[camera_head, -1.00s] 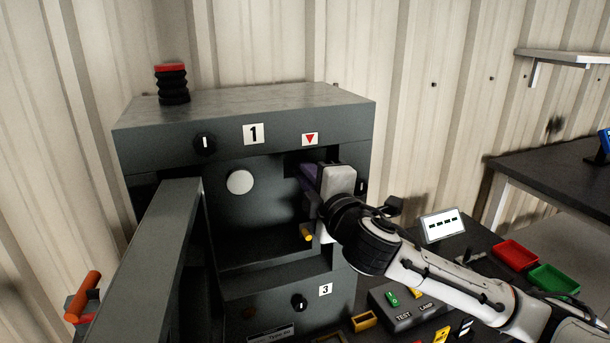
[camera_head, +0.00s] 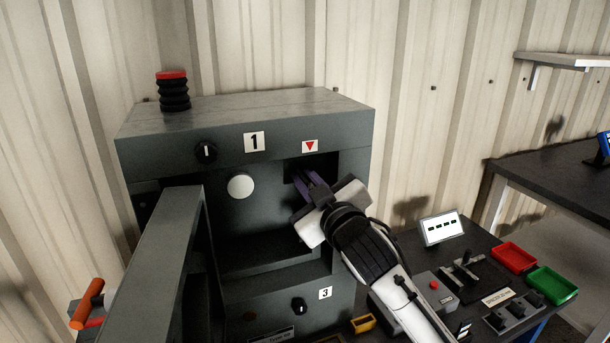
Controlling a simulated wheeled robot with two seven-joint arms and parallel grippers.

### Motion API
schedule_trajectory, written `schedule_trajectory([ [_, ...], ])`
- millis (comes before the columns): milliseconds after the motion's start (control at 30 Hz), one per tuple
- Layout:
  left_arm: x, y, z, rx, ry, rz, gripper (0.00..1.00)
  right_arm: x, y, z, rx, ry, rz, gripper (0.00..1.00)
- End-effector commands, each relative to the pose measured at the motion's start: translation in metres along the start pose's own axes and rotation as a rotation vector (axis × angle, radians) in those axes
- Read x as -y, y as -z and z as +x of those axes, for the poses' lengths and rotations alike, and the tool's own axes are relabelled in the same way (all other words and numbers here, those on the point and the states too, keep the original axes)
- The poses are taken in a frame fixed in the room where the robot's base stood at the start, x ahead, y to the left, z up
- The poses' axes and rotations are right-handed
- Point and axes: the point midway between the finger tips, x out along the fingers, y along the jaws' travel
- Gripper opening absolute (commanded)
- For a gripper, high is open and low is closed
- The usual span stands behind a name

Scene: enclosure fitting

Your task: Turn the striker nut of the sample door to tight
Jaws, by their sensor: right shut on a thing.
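The grey enclosure (camera_head: 165,150) stands with its sample door (camera_head: 168,240) swung open toward me; the door has an orange handle (camera_head: 87,303). A red triangle label (camera_head: 310,146) marks the upper right of the front frame. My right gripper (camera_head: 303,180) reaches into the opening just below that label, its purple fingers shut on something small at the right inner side. The striker nut is hidden by the fingers, so I cannot see its setting. My left gripper is out of view.
A red-topped black stack (camera_head: 172,90) stands on the roof.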

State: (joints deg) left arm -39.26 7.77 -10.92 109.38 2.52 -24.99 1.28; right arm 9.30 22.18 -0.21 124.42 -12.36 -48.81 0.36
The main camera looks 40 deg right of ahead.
Motion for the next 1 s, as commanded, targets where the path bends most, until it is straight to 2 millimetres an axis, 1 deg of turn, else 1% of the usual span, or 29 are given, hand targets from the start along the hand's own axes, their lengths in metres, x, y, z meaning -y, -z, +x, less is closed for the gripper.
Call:
schedule_trajectory([
  [200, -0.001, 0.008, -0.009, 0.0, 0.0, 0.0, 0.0, 0.0, 0.001, 0.0, 0.004, 0.002, 0.203, 0.0],
  [500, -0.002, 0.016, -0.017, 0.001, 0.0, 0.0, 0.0, 0.001, 0.001, 0.0, 0.003, 0.001, 0.413, 0.0],
  [700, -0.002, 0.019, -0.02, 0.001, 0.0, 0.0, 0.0, 0.001, 0.0, 0.0, 0.002, 0.001, 0.496, 0.0],
  [1000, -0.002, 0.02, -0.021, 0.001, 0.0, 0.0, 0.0, 0.001, 0.0, 0.0, 0.001, 0.001, 0.54, 0.0],
])
